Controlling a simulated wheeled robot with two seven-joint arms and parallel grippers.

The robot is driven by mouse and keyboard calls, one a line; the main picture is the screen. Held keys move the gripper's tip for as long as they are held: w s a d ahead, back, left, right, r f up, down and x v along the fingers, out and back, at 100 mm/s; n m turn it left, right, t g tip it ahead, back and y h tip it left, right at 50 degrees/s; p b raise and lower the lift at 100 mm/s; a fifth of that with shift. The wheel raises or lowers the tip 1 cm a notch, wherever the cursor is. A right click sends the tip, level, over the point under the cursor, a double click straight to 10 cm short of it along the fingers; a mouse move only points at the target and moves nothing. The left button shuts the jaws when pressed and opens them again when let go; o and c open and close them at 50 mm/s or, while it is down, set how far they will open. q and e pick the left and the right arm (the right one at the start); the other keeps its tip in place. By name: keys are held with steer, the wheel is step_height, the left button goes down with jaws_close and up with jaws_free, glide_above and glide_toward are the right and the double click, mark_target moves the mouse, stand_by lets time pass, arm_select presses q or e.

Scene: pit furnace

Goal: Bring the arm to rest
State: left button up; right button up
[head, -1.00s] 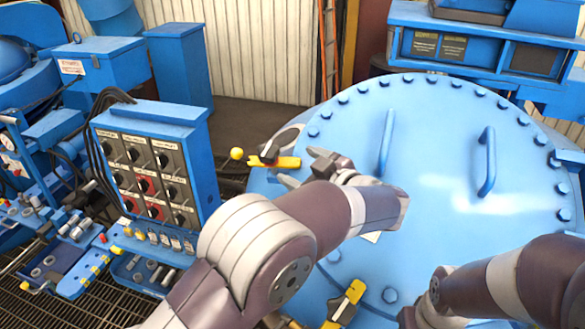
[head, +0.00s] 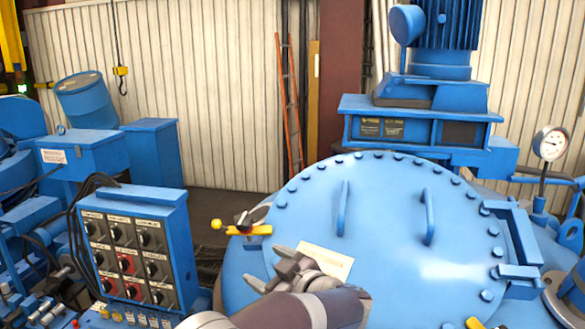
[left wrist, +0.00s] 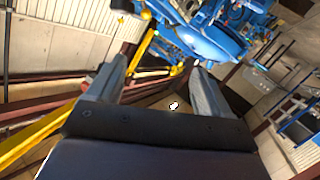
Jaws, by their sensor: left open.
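My left gripper (head: 264,267) shows in the head view at the lower middle, in front of the left part of the big round blue lid (head: 385,265). Its two fingers are spread and nothing is between them. In the left wrist view the same gripper (left wrist: 158,66) has its fingers apart and empty, with the hall floor and walls beyond. Part of my left forearm shows below the gripper in the head view. My right gripper is not in view.
A control box (head: 128,250) with several knobs stands at the left. A yellow-handled clamp (head: 246,229) sits at the lid's left edge. A gauge (head: 550,143) and a blue motor (head: 440,30) stand at the right and back. An orange ladder (head: 290,110) leans at the wall.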

arm_select(q)
steer(key=w+a+f+m+t+h+b, duration=0.2)
steer(key=w+m+t+h, duration=0.1)
steer(key=w+m+h, duration=0.15)
steer(key=s+a+f+m+g+h+b, duration=0.2)
steer(key=s+f+m+h, duration=0.3)
steer(key=f, duration=0.3)
steer(key=s+a+f+m+g+b, duration=0.1)
steer(key=s+a+f+g, duration=0.2)
steer(key=s+f, duration=0.2)
steer(key=s+a+f+m+g+h+b, duration=0.1)
steer(key=s+a+f+g, duration=0.2)
steer(key=s, duration=0.9)
steer(key=s+a+f+m+g+b, duration=0.1)
steer(key=s+a+f+g, duration=0.2)
steer(key=s+f+g, duration=0.2)
steer(key=s+f, duration=0.3)
steer(key=shift+s+a, duration=0.2)
steer(key=shift+a, duration=0.15)
